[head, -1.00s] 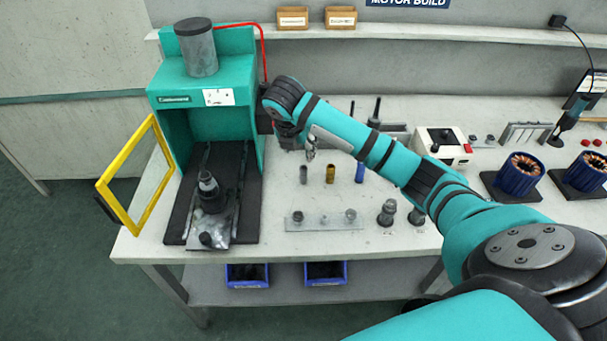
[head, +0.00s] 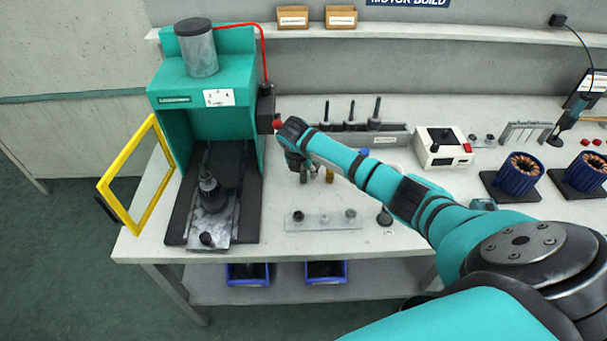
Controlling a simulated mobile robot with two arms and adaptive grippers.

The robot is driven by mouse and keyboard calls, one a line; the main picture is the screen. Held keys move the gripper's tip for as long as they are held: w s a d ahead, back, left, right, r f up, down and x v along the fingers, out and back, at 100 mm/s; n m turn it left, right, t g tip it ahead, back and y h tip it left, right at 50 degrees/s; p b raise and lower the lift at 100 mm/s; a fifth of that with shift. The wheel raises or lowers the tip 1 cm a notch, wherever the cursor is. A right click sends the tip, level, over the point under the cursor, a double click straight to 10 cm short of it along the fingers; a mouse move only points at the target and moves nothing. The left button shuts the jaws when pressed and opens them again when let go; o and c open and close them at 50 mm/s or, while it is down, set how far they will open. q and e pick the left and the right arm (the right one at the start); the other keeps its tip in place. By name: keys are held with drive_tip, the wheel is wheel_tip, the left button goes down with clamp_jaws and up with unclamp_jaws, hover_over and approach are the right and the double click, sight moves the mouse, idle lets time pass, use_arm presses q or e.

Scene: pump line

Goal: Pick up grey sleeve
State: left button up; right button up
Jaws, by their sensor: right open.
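The small grey sleeve (head: 303,177) stands upright on the white bench, with its top partly hidden by my right gripper. My right gripper (head: 311,172) is open and points down close over the sleeve. I cannot tell whether its fingers are around the sleeve or just beside it. A gold sleeve (head: 329,175) stands just right of it, partly covered by my arm. My left gripper is not in view.
A teal press (head: 206,123) with an open yellow guard (head: 122,215) stands at left. A metal plate with studs (head: 323,224) lies in front of the sleeves. A grey rack of upright tools (head: 362,142) stands behind. Bare bench lies between press and sleeves.

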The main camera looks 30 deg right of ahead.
drive_tip(key=c, duration=0.9)
wheel_tip(320, 180, up, 18)
drive_tip(key=shift+r+b, duration=0.1)
drive_tip(key=shift+b, duration=1.05)
